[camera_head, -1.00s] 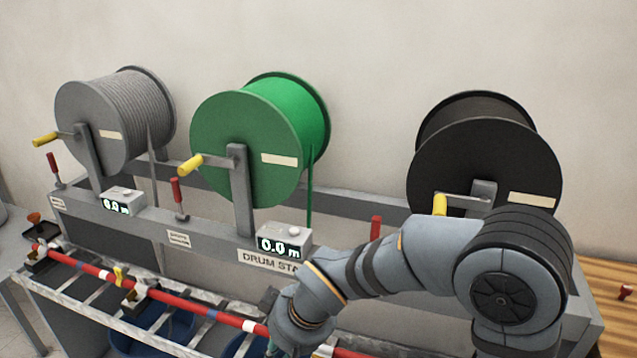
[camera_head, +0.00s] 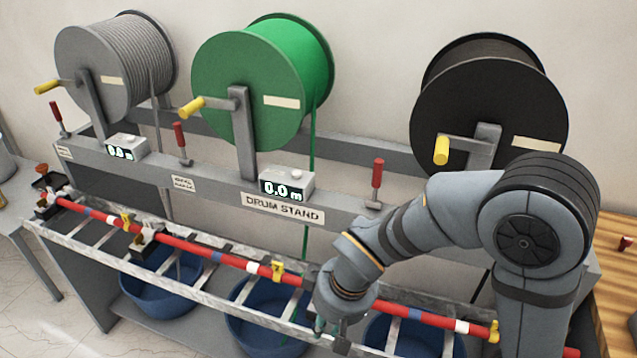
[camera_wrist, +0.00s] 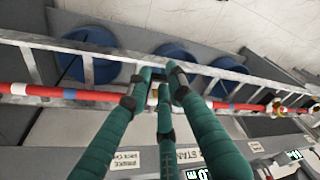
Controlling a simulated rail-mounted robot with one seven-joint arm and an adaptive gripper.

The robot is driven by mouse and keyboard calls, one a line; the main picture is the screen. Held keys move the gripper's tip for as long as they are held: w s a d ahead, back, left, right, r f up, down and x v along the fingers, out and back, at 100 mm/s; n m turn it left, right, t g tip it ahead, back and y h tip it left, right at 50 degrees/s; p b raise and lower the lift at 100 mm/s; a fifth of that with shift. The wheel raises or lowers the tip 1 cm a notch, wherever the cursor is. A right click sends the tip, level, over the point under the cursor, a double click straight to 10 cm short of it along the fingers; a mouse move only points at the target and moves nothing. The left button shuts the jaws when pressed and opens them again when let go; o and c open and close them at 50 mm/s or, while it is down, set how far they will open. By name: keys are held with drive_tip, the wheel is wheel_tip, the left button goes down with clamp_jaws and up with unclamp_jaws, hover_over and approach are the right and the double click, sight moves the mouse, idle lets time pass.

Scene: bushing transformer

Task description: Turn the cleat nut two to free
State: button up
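A red cable (camera_head: 200,250) with white and blue bands runs along a ladder-like metal rack (camera_head: 95,242). Dark cleats with pale tops hold it at the left, one at the far end (camera_head: 45,207) and one farther right (camera_head: 144,239). Yellow pieces sit on the cable, one (camera_head: 127,222) beside that second cleat and another (camera_head: 278,270) near my wrist. I cannot tell which is cleat nut two. My gripper (camera_wrist: 160,75) has green fingers with their tips apart, over the cable. A small pale-yellow piece (camera_wrist: 152,97) shows partly between them. In the head view my gripper is mostly hidden.
The drum stand (camera_head: 230,195) carries grey, green (camera_head: 250,95) and black drums with yellow cranks. Red-handled levers (camera_head: 376,180) stand along it. Blue tubs (camera_head: 160,285) sit below the rack. A wooden bench (camera_head: 612,270) is at the right.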

drive_tip(key=w+a+m+h+p, duration=0.1)
drive_tip(key=w+a+m+p, duration=0.15)
drive_tip(key=w, duration=0.35)
drive_tip(key=w+d+f+m+g+y+p, duration=0.15)
drive_tip(key=d+m, duration=0.25)
drive_tip(key=m, duration=0.4)
drive_tip(key=w+d+f+m+t+b, duration=0.1)
drive_tip(key=w+d+m, duration=0.25)
drive_tip(key=m, duration=0.55)
drive_tip(key=w+a+f+m, duration=0.1)
drive_tip(key=a+f+m, duration=0.1)
drive_tip(key=f+m, duration=0.1)
drive_tip(key=w+a+f+m+y+b, duration=0.1)
drive_tip(key=a+f+m, duration=0.1)
drive_tip(key=f+m, duration=0.1)
drive_tip(key=w+a+f+m+b, duration=0.1)
drive_tip(key=w+a+f+m, duration=0.1)
drive_tip(key=m, duration=0.3)
drive_tip(key=shift+w+f+y, duration=0.1)
drive_tip(key=shift+f+y, duration=0.15)
drive_tip(key=shift+f, duration=0.15)
drive_tip(key=shift+c, duration=0.2)
